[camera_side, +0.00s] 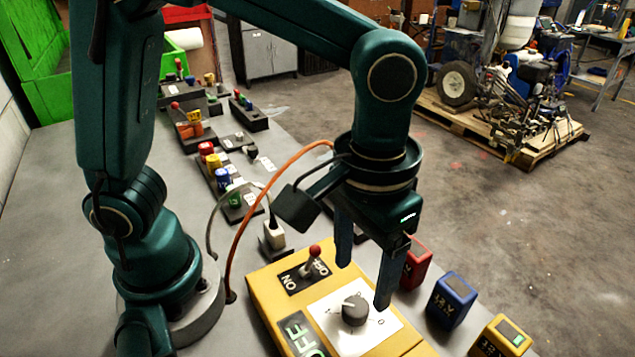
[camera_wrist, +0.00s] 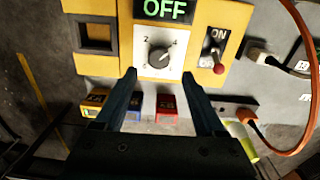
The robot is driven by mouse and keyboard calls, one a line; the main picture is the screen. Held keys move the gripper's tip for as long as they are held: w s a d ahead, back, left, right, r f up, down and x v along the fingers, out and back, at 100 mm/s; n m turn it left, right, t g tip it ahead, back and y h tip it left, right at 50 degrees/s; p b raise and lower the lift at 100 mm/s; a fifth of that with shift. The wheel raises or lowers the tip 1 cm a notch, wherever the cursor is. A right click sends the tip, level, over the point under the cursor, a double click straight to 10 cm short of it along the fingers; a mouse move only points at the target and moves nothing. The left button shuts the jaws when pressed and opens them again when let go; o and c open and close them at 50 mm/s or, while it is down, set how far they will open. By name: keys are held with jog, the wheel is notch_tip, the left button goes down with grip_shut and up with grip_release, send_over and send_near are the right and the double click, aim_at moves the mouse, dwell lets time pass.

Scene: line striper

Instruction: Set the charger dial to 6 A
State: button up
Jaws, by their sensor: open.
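The yellow charger (camera_side: 265,287) lies on the grey bench and also shows in the wrist view (camera_wrist: 219,15). Its dark round dial (camera_side: 355,310) sits on a white numbered plate, and in the wrist view the dial (camera_wrist: 159,58) shows between 2 and 4 markings. A pale pointer mark is on the knob, but I cannot tell its exact setting. A green OFF display (camera_wrist: 164,9) and a red-tipped ON/OFF switch (camera_wrist: 218,66) are beside the plate. My gripper (camera_side: 363,285) is open and empty above the dial. In the wrist view its fingertips (camera_wrist: 159,74) are spread either side, apart from the knob.
Red (camera_side: 416,265), blue (camera_side: 452,298) and yellow (camera_side: 502,338) batteries stand close by the charger's far side. An orange cable (camera_side: 240,225) arches near my arm. Several switch and button blocks (camera_side: 228,185) line the bench farther back. An empty square socket (camera_wrist: 97,36) is on the charger.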

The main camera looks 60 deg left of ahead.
aim_at(356, 306)
jog(key=shift+s+d+f, duration=0.15)
jog(key=shift+s+f, duration=0.05)
jog(key=shift+f, duration=2.55)
grip_shut()
